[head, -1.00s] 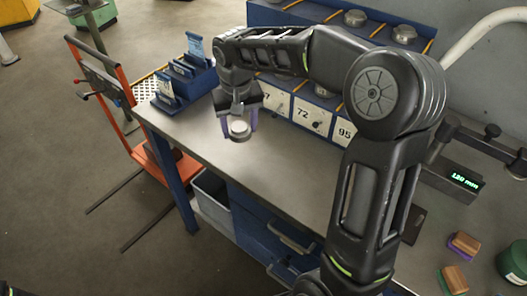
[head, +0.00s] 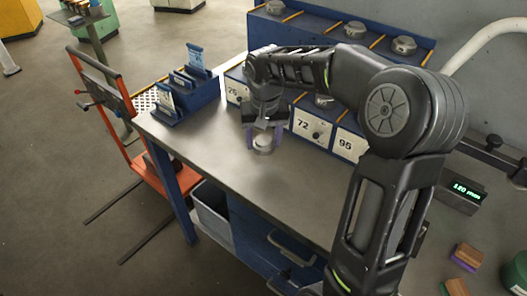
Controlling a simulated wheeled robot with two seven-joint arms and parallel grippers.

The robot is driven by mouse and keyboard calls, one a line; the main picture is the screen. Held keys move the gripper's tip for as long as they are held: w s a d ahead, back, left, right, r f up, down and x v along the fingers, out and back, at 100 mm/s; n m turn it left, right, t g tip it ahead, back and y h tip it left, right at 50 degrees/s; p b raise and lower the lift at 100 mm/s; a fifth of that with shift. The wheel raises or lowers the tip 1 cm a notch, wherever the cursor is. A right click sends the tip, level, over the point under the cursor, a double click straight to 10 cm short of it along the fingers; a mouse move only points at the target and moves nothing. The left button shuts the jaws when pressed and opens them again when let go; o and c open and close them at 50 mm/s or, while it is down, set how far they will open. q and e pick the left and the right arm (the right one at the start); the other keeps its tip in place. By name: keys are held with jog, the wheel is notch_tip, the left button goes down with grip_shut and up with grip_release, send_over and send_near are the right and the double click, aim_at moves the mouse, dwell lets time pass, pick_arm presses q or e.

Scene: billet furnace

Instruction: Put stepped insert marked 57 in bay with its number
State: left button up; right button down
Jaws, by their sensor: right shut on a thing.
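The number on the insert cannot be read. The bays run along the back of the bench with white number plates. One plate, apparently 26 or 76 (head: 237,90), is left of the gripper; plates 72 (head: 308,127) and 95 (head: 347,146) are right of it. The plate between is hidden behind my right gripper and wrist. My left gripper is not in view.
Other round metal pieces (head: 355,30) sit on the blue upper shelf (head: 320,22). A blue rack with cards (head: 195,85) stands at the bench's left end. A display box (head: 462,190) and wooden-topped blocks (head: 467,256) are at right. The bench front is clear.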

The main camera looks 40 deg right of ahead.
aim_at(263, 161)
jog(key=shift+f, duration=0.35)
jog(key=shift+f, duration=0.1)
jog(key=shift+f, duration=1.75)
jog(key=shift+f, duration=0.15)
jog(key=c, duration=0.5)
grip_release()
jog(key=r, duration=0.4)
jog(key=s+r, duration=0.1)
jog(key=r, duration=0.3)
jog(key=a+r, duration=0.1)
jog(key=r, duration=0.3)
jog(key=shift+s, duration=0.3)
